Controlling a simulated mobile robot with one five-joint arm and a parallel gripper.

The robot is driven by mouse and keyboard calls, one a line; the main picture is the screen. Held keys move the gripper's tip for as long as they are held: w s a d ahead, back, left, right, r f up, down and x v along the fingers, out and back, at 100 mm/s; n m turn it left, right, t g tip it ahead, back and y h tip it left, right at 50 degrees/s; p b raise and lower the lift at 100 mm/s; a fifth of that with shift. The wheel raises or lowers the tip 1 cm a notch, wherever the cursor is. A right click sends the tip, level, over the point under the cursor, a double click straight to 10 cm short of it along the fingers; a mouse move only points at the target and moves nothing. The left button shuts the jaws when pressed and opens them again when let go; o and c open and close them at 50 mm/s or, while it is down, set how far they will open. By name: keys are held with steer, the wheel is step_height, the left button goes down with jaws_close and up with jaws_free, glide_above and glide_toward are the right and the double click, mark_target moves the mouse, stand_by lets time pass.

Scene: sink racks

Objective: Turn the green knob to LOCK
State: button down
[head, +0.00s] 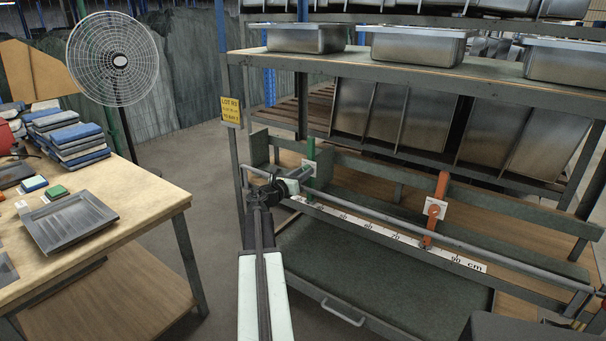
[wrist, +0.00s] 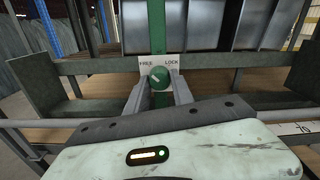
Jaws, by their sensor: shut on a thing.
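The green knob (wrist: 160,77) is round and sits on a green upright in front of a white plate (wrist: 173,61) marked FREE on the left and LOCK on the right. A pale line on its face seems to slant toward the upper left, the FREE side. My gripper (wrist: 161,88) has one finger on each side of the knob and is shut on it. In the head view my gripper (head: 298,175) reaches the green upright (head: 311,150) at the left end of the rail; the knob itself is hidden there.
A metal rail (head: 400,220) and a centimetre scale (head: 345,222) run right from my gripper. An orange upright (head: 441,186) with its own plate stands farther along. Steel pans (head: 305,38) sit on the shelf above. A wooden table (head: 140,207) stands at left, with open floor between.

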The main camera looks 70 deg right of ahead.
steer(key=m, duration=0.4)
steer(key=shift+w+m, duration=0.1)
steer(key=shift+m, duration=0.3)
steer(key=m, duration=0.4)
steer(key=shift+m, duration=0.3)
steer(key=shift+w+m, duration=0.1)
steer(key=shift+m, duration=4.3)
steer(key=c, duration=1.1)
jaws_free()
